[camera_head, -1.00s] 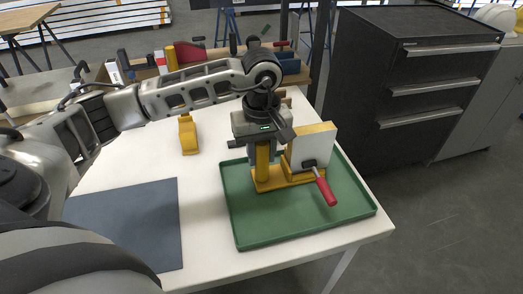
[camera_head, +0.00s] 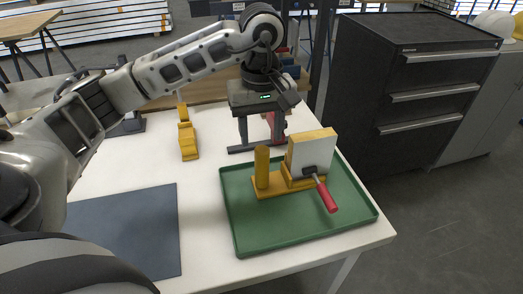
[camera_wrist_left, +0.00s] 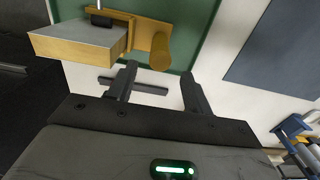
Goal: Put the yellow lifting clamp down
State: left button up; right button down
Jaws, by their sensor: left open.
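The yellow lifting clamp (camera_head: 262,180) stands upright in the green tray (camera_head: 290,233). It has a yellow base and round post, a pale block with a yellow edge, and a red handle (camera_head: 326,196). My left gripper (camera_head: 261,146) is open and empty, above and behind the post, apart from it. In the left wrist view the open fingers (camera_wrist_left: 158,78) point towards the clamp's post (camera_wrist_left: 160,52), with nothing between them. The pale block (camera_wrist_left: 78,40) shows beside the post there. My right gripper is not in view.
Another yellow piece (camera_head: 188,143) stands on the white table left of the tray. A blue-grey mat (camera_head: 125,232) lies front left. A dark bar (camera_wrist_left: 150,87) lies behind the tray. A black drawer cabinet (camera_head: 410,100) stands to the right.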

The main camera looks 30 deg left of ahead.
pick_arm(q)
jog(key=shift+r, duration=2.3)
